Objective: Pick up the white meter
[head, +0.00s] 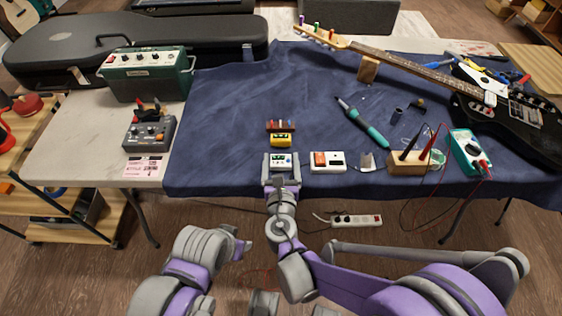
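A small white meter (280,158) with a greenish display lies near the front edge of the blue-covered table. My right gripper (281,163) is at it, with one finger on its left side and one on its right. I cannot tell whether the fingers press on it or whether it is off the cloth. The gripper's palm is just in front of the meter. My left gripper (243,239) is low in front of the table, away from the objects; its finger gap is not clear.
A yellow box (281,140) sits close behind the meter. A white box with an orange part (328,161) lies to its right. Further right are a wooden block with probes (409,163) and a teal multimeter (468,152). The cloth left of the meter is clear.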

